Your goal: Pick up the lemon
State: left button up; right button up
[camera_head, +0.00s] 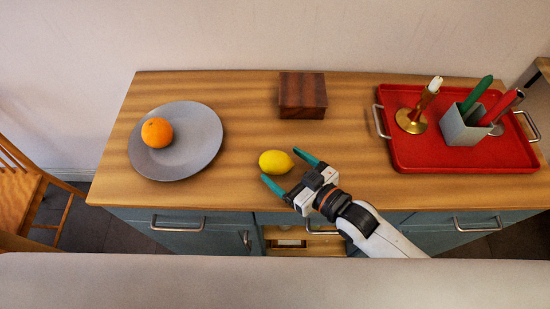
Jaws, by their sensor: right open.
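The yellow lemon (276,162) lies on the wooden countertop (240,110), near the middle and towards the front edge. My right gripper (289,171) comes in from the lower right. Its two green fingertips are spread apart, one at the lemon's right end and one just below the lemon. The lemon lies at the mouth of the open fingers; whether either finger touches it I cannot tell. My left gripper is not in view.
A grey plate (200,150) with an orange (157,132) stands to the left. A dark wooden box (302,97) is behind the lemon. A red tray (430,155) at the right holds a brass candlestick (411,121) and a grey holder (461,130). The counter between plate and lemon is clear.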

aim_at(271, 160)
jog(key=shift+w+a+f, duration=0.1)
jog(key=shift+w+a, duration=0.2)
jog(key=shift+a, duration=0.05)
jog(key=x, duration=0.3)
jog(key=p+x, duration=0.1)
jog(key=shift+a+f, duration=0.2)
jog(key=shift+f, duration=0.15)
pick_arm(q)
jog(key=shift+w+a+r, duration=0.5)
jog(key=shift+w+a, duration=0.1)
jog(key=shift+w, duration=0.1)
pick_arm(e)
jog(key=shift+s, duration=0.1)
